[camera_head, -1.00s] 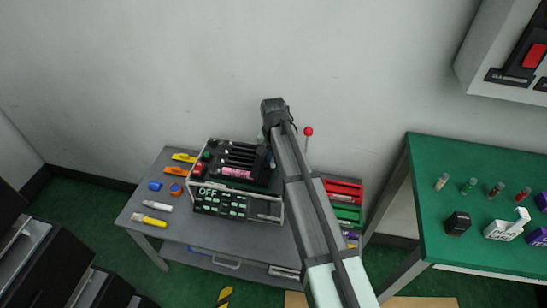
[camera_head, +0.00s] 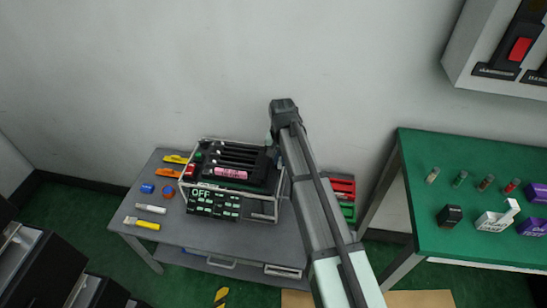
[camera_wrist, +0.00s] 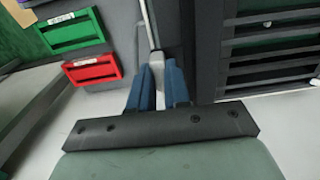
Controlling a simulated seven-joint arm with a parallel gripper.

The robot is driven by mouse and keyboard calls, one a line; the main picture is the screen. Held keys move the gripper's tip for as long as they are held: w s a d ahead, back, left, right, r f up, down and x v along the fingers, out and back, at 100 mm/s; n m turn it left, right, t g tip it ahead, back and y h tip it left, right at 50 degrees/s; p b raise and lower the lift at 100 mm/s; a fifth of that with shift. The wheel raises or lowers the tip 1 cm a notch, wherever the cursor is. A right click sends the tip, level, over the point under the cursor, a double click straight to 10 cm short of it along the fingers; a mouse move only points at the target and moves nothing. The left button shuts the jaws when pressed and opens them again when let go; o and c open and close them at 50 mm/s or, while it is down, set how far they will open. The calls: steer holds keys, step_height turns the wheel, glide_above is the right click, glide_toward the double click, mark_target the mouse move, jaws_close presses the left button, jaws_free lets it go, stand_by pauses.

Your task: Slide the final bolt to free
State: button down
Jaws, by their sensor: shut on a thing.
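The black device (camera_head: 232,184) with a pale metal frame, several dark slots, a pink label and an "OFF" display stands on the grey table. Its slotted dark side fills the right of the wrist view (camera_wrist: 270,45). In the wrist view, my gripper (camera_wrist: 158,82) has its blue fingers close around a pale grey piece (camera_wrist: 157,58), beside the device. A thin light rod (camera_wrist: 149,22) runs away from this piece. I cannot tell for sure that this is the final bolt. In the head view, my arm hides the device's right side and most of the gripper.
Red (camera_head: 341,187) and green (camera_head: 348,211) bins sit right of my arm. Yellow, orange, blue and white small items lie on the grey table (camera_head: 165,212) left of the device. A green table (camera_head: 470,245) with small items stands further right.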

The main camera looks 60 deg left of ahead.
steer(key=shift+w+d, duration=0.2)
steer(key=c, duration=1.4)
jaws_free()
steer(key=o, duration=0.3)
steer(key=shift+a+r, duration=0.1)
steer(key=shift+r, duration=0.05)
step_height(320, 180, up, 14)
steer(key=shift+f, duration=0.2)
